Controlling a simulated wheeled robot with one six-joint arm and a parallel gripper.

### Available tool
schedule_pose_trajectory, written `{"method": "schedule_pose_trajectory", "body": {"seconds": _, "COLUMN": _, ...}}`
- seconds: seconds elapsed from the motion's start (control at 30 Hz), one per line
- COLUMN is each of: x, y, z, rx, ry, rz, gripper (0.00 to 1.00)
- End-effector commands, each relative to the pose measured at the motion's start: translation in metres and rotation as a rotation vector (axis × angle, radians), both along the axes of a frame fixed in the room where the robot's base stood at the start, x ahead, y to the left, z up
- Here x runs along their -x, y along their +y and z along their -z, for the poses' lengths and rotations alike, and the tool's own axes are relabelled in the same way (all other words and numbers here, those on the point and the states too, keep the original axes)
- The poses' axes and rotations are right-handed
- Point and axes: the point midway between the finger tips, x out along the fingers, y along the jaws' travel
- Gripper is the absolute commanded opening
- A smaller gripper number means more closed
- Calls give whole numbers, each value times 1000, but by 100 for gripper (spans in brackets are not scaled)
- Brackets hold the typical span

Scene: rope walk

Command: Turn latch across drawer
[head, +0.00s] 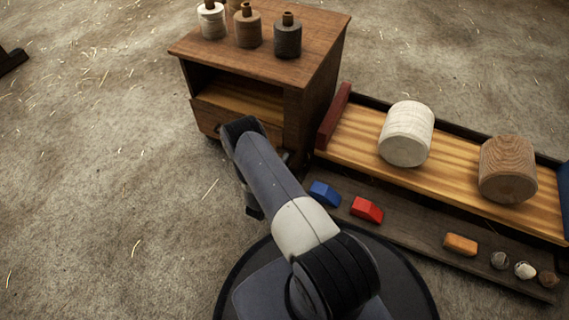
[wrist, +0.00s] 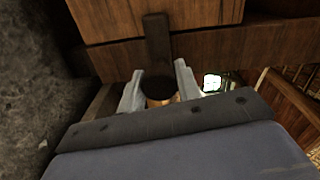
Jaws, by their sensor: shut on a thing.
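The small wooden cabinet (head: 310,95) stands at the upper middle in the head view. Its drawer front (head: 208,117) sits low under an open shelf, partly hidden by my arm. In the wrist view the latch (wrist: 157,38) is a dark bar that runs upright in the picture. It lies over the wooden rail and the edge of the lighter drawer panel (wrist: 205,13). My gripper (wrist: 160,85) has its two pale fingers on either side of the latch's dark, round-ended lower part and is shut on it. The head view hides the latch and fingertips behind my arm.
Several bottle-shaped spools, one of them dark (head: 288,37), stand on the cabinet top. To the right is a wooden trough with a white drum (head: 406,134) and a brown drum (head: 508,169). A plank ledge holds blue (head: 325,193), red (head: 367,210) and orange (head: 461,244) blocks.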

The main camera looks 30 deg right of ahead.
Motion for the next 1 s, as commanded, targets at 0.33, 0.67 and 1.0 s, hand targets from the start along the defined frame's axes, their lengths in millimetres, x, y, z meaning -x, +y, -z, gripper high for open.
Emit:
{"method": "schedule_pose_trajectory", "body": {"seconds": 0.33, "x": 1, "y": 0, "z": 1, "rx": -3, "ry": 0, "rz": 0, "gripper": 9}}
{"method": "schedule_pose_trajectory", "body": {"seconds": 0.67, "x": 0, "y": 0, "z": 0, "rx": -2, "ry": -1, "rz": 0, "gripper": 54}}
{"method": "schedule_pose_trajectory", "body": {"seconds": 1.0, "x": 6, "y": 9, "z": -1, "rx": -1, "ry": 1, "rz": -3, "gripper": 54}}
